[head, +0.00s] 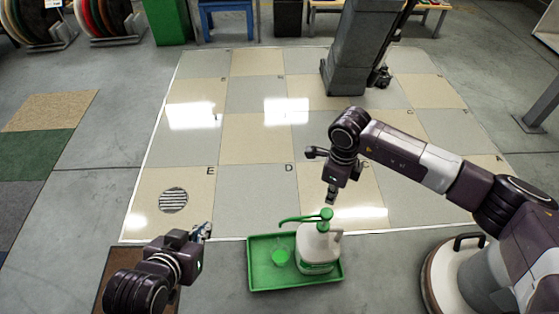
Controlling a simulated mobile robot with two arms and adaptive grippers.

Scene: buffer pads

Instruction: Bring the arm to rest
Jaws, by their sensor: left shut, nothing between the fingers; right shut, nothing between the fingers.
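My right arm comes in from the right, bent at its wrist. Its gripper (331,195) points down, shut and empty, and shows just above the green pump top of a white jug (320,250). I cannot tell whether it touches the pump. My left gripper (205,231) is at the lower left, shut and empty, pointing up and right near the front edge of the tiled floor. It is apart from the jug.
A round drain (173,200) lies in the tiles (250,180). A grey column (350,55) stands at the back. A brown mat (112,270) lies at lower left.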

